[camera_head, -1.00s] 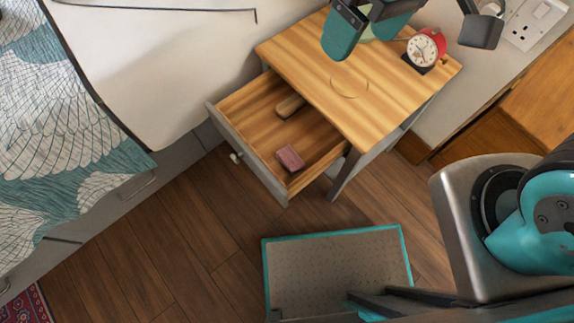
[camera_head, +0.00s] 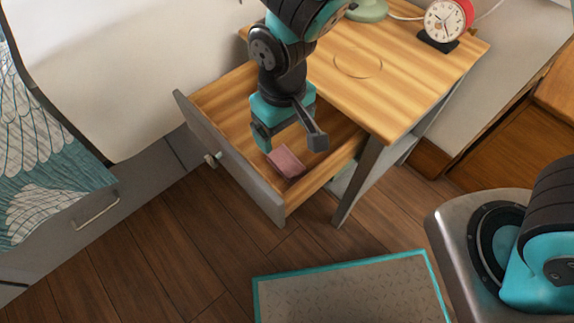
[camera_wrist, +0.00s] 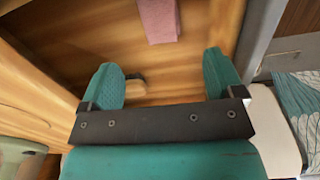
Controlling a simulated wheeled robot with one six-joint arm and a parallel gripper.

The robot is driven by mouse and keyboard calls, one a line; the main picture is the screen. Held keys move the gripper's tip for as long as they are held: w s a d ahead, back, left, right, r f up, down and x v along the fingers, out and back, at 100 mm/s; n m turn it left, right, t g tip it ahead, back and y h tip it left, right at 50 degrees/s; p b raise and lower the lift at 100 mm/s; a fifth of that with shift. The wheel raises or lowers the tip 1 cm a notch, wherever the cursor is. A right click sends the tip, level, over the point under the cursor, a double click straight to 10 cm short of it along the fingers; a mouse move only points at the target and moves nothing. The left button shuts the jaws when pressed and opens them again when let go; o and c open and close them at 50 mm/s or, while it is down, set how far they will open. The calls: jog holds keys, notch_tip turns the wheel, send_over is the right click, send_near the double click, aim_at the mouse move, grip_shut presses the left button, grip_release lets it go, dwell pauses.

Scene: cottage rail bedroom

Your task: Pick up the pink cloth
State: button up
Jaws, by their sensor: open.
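The pink cloth (camera_head: 286,161) is a small folded block lying on the floor of the open drawer (camera_head: 236,168), near the drawer's front right corner. In the wrist view the cloth (camera_wrist: 159,20) is at the top, beyond my fingertips and clear of them. My gripper (camera_head: 290,140) is open and empty, above the drawer and just behind the cloth. In the wrist view my gripper's two teal fingers (camera_wrist: 165,75) are spread wide. A small dark-tipped wooden item (camera_wrist: 134,78) in the drawer is partly hidden by the left finger.
The nightstand top (camera_head: 420,75) holds a red alarm clock (camera_head: 447,22) and a green lamp base (camera_head: 367,10). The drawer's front panel and side walls stand around the cloth. A bed (camera_head: 45,190) is at the left.

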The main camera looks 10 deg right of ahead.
aim_at(286, 158)
notch_tip(286, 158, down, 5)
jog(key=shift+b, duration=0.7)
jog(key=f+b, duration=0.1)
jog(key=f, duration=0.1)
jog(key=f+b, duration=0.2)
jog(key=f, duration=0.1)
jog(key=shift+s+d+f, duration=0.15)
jog(key=shift+s, duration=0.05)
jog(key=c, duration=1)
